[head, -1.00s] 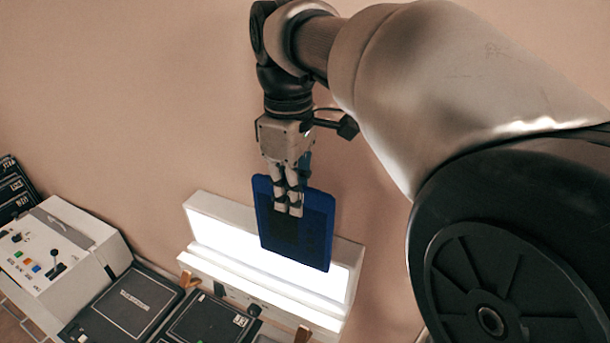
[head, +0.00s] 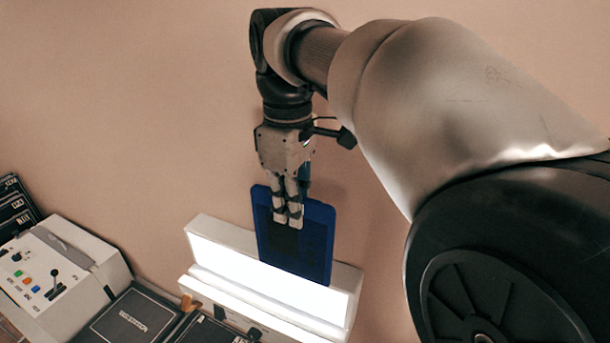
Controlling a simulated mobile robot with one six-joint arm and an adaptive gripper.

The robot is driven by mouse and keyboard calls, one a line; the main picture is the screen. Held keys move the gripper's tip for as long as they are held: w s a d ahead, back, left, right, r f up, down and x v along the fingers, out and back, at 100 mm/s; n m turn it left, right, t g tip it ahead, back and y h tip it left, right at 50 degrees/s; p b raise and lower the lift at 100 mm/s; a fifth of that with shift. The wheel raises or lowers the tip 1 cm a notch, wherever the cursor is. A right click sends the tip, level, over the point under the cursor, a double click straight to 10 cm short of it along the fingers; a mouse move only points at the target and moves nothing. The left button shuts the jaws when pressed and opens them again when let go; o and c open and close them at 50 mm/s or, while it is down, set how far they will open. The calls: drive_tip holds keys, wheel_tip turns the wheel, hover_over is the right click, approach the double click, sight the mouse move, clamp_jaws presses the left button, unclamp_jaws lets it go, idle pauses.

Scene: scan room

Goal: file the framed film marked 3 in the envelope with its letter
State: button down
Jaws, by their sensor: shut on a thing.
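My gripper (head: 288,222) is shut on the top part of a blue-framed film (head: 315,240) with a dark middle. The film hangs upright and slightly tilted at the upper edge of the lit light box (head: 270,285), covering part of its rim. I cannot tell whether they touch. No mark on the film is readable. Dark labelled envelopes or folders (head: 14,212) stand at the left edge, partly cut off. Their lettering is too small to read surely, so I cannot pick out the matching envelope.
A white control console (head: 75,265) with coloured buttons and a small lever stands at the left. A dark flat labelled case (head: 130,315) lies beside it, with another dark item (head: 205,330) to its right. The wall behind my gripper is bare.

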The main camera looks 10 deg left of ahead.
drive_tip(key=shift+r+p, duration=3.5)
drive_tip(key=shift+r, duration=0.1)
drive_tip(key=shift+f, duration=0.2)
